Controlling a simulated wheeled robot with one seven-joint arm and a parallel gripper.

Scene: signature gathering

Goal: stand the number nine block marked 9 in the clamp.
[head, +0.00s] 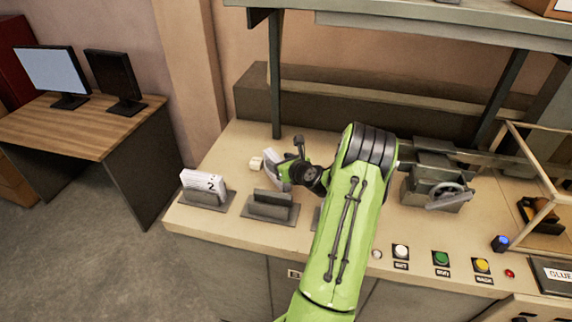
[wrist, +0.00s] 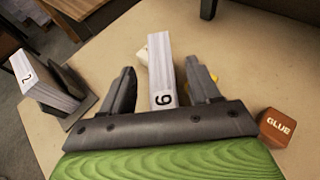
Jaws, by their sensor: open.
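The number nine block (wrist: 163,68) is a long white block with a dark digit on its near end. In the wrist view it lies between the two fingers of my gripper (wrist: 162,88), which are open, with gaps on both sides. In the head view the block (head: 273,168) is partly hidden by my gripper (head: 288,160), low over the bench. A grey clamp-like holder (head: 270,206) stands empty in front of it. Another holder (head: 205,199) on the left grips a white block marked 2 (head: 203,181). A third is mostly hidden behind my arm.
A grey vise with a handwheel (head: 437,184) stands right of my arm. Several coloured buttons line the bench's front edge. A brown cube marked GLUE (wrist: 277,127) is right of my gripper. A small cream piece (head: 256,163) lies left of the nine block.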

